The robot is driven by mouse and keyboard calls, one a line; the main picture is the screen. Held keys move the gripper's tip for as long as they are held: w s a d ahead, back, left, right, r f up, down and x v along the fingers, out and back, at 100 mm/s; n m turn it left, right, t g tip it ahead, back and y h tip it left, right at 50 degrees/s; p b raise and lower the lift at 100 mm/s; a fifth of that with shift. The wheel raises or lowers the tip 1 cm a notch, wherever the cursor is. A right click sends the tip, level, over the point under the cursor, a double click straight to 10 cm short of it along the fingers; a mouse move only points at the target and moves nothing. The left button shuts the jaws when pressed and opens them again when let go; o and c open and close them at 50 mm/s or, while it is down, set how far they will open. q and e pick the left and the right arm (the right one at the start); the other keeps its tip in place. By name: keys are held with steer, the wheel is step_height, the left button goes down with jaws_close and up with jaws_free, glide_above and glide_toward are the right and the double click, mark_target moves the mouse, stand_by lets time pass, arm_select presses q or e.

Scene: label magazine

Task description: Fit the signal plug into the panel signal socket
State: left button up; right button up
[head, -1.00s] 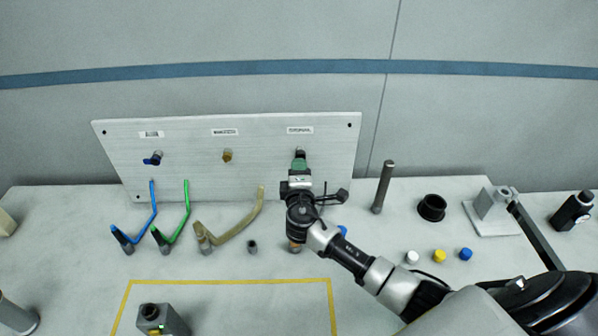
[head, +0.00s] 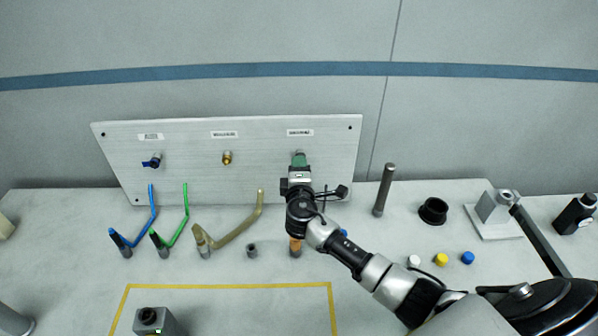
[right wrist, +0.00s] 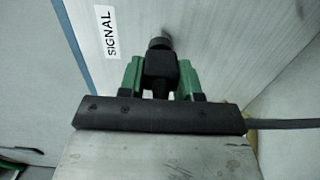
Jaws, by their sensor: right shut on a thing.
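The panel (head: 255,175) stands upright at the back, with three labelled sockets in a row. The signal socket (right wrist: 160,42) is a round grey fitting beside the SIGNAL label (right wrist: 111,32), at the panel's right. My right gripper (head: 300,160) is directly in front of it, its green fingers closed on the black signal plug (right wrist: 161,68). The plug points at the socket and its front end meets or nearly meets it in the right wrist view. I cannot tell how deep it sits. In the head view the gripper hides the plug. My left gripper is not in view.
A blue fitting (head: 152,161) and a brass fitting (head: 227,158) are at the other panel sockets. Blue (head: 153,210), green (head: 178,229) and tan (head: 238,229) cables stand before the panel. A dark post (head: 384,190) and black ring (head: 433,210) stand right of my arm.

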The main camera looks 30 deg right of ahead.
steer(key=shift+w, duration=0.15)
steer(key=o, duration=0.5)
steer(key=shift+d+r, duration=0.1)
steer(key=o, duration=0.6)
steer(key=shift+w, duration=0.15)
steer(key=shift+c, duration=0.2)
steer(key=shift+s, duration=0.2)
steer(key=b+v, duration=0.2)
steer(key=v, duration=0.8)
steer(key=shift+s+a, duration=0.25)
